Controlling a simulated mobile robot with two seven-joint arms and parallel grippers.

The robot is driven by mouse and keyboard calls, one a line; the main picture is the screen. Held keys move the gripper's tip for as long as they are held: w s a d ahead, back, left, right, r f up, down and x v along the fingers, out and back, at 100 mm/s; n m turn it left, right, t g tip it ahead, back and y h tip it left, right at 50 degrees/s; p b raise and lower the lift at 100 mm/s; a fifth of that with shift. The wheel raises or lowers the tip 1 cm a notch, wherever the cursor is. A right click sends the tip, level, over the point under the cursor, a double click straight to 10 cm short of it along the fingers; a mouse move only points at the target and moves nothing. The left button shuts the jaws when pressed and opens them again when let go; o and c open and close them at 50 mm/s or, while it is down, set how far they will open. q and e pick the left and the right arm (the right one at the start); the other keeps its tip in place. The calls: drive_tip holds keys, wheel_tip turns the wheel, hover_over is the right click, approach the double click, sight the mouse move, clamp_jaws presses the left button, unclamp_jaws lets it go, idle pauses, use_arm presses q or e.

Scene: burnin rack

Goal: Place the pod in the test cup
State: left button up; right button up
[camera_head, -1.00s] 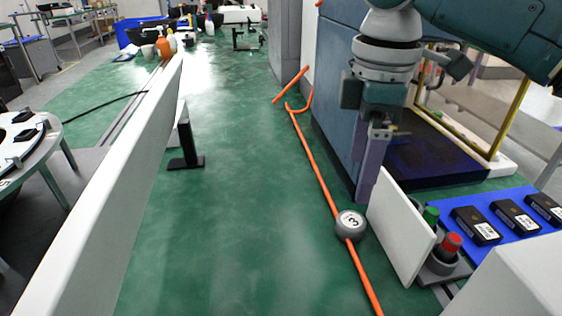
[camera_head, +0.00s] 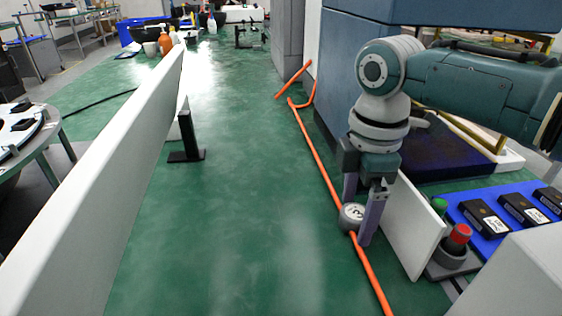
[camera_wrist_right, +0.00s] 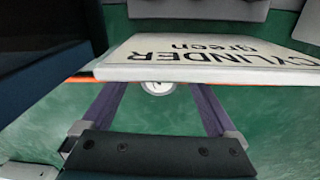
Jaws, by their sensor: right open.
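A small round grey piece (camera_head: 351,217) with a white numbered face, which looks like the pod, rests by the orange cable on the green floor. My right gripper (camera_head: 357,220) is open, pointing down, with its purple fingers on either side of the piece in the head view. In the right wrist view the round piece (camera_wrist_right: 158,87) shows between the fingers, farther off, its upper part cut off by a white sign. I cannot tell whether the fingers touch it. No test cup can be made out for sure. My left gripper is out of view.
The white sign (camera_head: 412,225), reading "CYLINDER green" in the wrist view, stands close right of my right gripper. Behind it are a red button (camera_head: 459,235) and a blue mat (camera_head: 483,247) with black boxes.

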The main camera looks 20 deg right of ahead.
clamp_jaws()
idle(0.8)
drive_tip(key=shift+r, duration=0.15)
wheel_tip(320, 180, up, 20)
drive_tip(key=p, duration=0.5)
wheel_tip(320, 180, up, 11)
drive_tip(key=m+p, duration=0.5)
hover_over(356, 212)
drive_tip(key=a, duration=0.5)
drive_tip(key=s+a+r+m+p, duration=0.3)
drive_tip(key=s+r+m+p, duration=0.35)
drive_tip(key=r+m, duration=0.25)
use_arm(q)
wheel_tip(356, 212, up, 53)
drive_tip(key=p, duration=3.6)
use_arm(e)
drive_tip(key=s+r, duration=0.3)
drive_tip(key=r, duration=1.4)
drive_tip(key=s+r, duration=0.3)
drive_tip(key=r, duration=1.4)
drive_tip(key=shift+r, duration=0.35)
